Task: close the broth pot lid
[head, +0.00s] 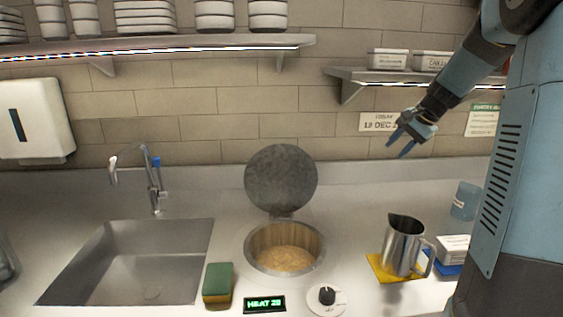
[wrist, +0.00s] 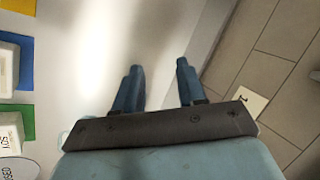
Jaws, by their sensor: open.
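The broth pot (head: 285,262) is a round well set into the counter, with tan broth inside. Its round dark grey lid (head: 281,178) stands upright on a hinge at the back of the well, so the pot is open. My gripper (head: 403,148) is in the air to the right of the lid and higher, apart from it, in front of the tiled wall. Its two blue fingers are apart and empty. In the wrist view my gripper (wrist: 158,80) also shows spread fingers with nothing between them; the lid and pot are not in that view.
A metal pitcher (head: 403,245) stands on a yellow mat right of the pot. A sponge (head: 217,284), a heat display (head: 264,304) and a knob (head: 327,296) lie in front. A sink (head: 135,262) is left. A small shelf (head: 400,78) hangs above my gripper.

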